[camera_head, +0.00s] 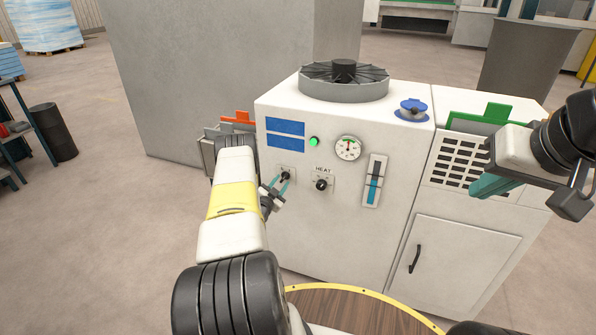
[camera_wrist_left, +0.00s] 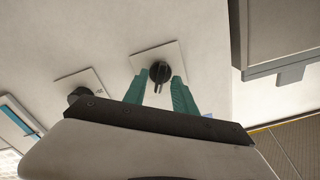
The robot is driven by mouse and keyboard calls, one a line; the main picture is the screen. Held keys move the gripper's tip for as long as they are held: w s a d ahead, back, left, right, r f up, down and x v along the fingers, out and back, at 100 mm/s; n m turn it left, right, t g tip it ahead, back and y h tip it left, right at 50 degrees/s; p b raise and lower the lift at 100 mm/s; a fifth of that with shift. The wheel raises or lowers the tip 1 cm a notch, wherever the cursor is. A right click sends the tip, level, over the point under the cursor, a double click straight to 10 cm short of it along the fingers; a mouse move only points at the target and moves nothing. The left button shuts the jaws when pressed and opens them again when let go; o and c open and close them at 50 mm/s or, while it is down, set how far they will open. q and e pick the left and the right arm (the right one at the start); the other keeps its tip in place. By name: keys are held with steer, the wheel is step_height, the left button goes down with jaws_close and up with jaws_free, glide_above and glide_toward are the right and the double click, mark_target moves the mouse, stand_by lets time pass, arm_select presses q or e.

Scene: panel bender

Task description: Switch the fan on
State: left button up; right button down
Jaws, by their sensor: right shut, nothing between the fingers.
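A white machine cabinet (camera_head: 330,235) carries a black rotary knob (camera_head: 285,176) on a small light plate, left of a similar knob labelled HEAT (camera_head: 322,185). My left gripper (camera_head: 279,183) is at the left knob. In the left wrist view its teal fingers (camera_wrist_left: 159,78) stand apart on either side of that knob (camera_wrist_left: 160,70), with narrow gaps seen beside it. The knob's pointer shows there; the HEAT knob (camera_wrist_left: 79,94) lies to its left. A dark-bladed round fan (camera_head: 344,72) sits on the cabinet top. My right gripper (camera_head: 485,186) is shut and empty before the vent grille.
The front also has a lit green lamp (camera_head: 313,141), a dial gauge (camera_head: 348,148) and a vertical level gauge (camera_head: 374,181). A blue cap (camera_head: 411,108) is on top. A cabinet door (camera_head: 460,262) with a black handle is at lower right. A grey block (camera_head: 215,70) stands behind left.

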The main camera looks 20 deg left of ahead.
arm_select(q)
steer(key=s, duration=0.6)
steer(key=shift+s+a, duration=0.15)
steer(key=shift+r, duration=0.1)
